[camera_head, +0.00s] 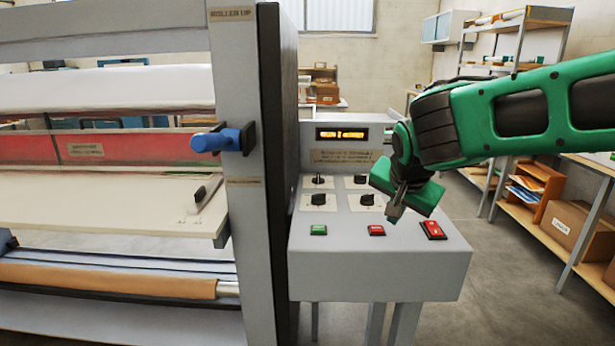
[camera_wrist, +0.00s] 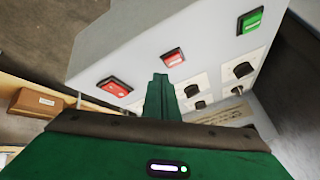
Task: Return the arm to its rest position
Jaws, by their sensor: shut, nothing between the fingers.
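My green arm reaches in from the right in the head view. My gripper (camera_head: 395,214) is shut and empty above the right part of the grey control panel (camera_head: 380,275). In the wrist view my gripper (camera_wrist: 160,78) has its fingers together, pointing towards the panel, near a red button (camera_wrist: 173,57). I cannot tell whether the fingertips touch the panel. In the head view that small red button (camera_head: 376,230) lies just below and left of the fingertips, and a larger red switch (camera_head: 433,230) lies to their right. A green button (camera_head: 318,230) is at the left.
The laminator (camera_head: 100,150) with its blue handle (camera_head: 222,139) stands left of the panel. Black knobs (camera_head: 317,200) and a lit display (camera_head: 342,134) are on the panel. Shelving with a cardboard box (camera_head: 580,225) stands at the right. Floor is clear between panel and shelving.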

